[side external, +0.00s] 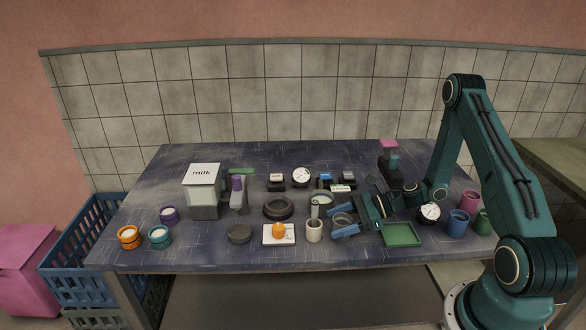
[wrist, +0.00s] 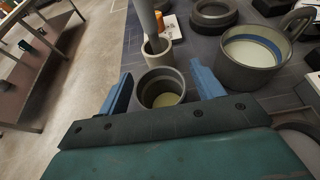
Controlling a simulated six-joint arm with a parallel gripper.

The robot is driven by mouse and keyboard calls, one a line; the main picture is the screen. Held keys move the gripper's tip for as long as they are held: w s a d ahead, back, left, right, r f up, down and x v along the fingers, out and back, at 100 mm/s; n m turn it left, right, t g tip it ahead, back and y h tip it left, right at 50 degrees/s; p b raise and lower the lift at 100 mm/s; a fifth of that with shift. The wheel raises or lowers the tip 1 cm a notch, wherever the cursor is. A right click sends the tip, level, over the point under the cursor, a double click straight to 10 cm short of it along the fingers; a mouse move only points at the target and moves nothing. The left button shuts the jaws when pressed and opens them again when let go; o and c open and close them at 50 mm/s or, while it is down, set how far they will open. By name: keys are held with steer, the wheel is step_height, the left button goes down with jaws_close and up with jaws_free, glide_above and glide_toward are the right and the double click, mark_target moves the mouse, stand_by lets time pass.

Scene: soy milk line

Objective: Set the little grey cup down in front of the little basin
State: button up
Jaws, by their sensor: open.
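The little grey cup (wrist: 162,88) stands upright on the table, and its pale inside shows in the wrist view. In the side view the cup (side external: 342,220) is partly hidden by my gripper. My gripper (side external: 338,222) is open, with one blue finger on each side of the cup in the wrist view (wrist: 163,85). I cannot tell whether either finger touches it.
A cream cup (side external: 314,232) with a utensil in it stands close left of the grey cup. A green tray (side external: 402,235) lies to the right. A white board (side external: 270,241) with an orange item and a dark ring (side external: 278,207) are further left.

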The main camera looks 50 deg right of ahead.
steer(key=shift+v, duration=3.3)
steer(key=shift+a+r+n+g, duration=0.5)
steer(key=shift+a+r+n, duration=0.15)
steer(key=shift+n, duration=0.25)
steer(key=s+a+r+n+g+h, duration=0.2)
steer(key=a+r+n+g+h, duration=0.15)
steer(key=r+n, duration=0.35)
steer(key=s+a+r+n+g+h, duration=0.1)
steer(key=a+r+n+g+h, duration=0.1)
steer(key=a+r+n, duration=0.5)
steer(key=s+a+r+n+t+h, duration=0.2)
steer(key=s+r+n+h, duration=0.2)
steer(key=s+r+n, duration=0.7)
steer(key=s, duration=0.3)
steer(key=shift+s, duration=0.2)
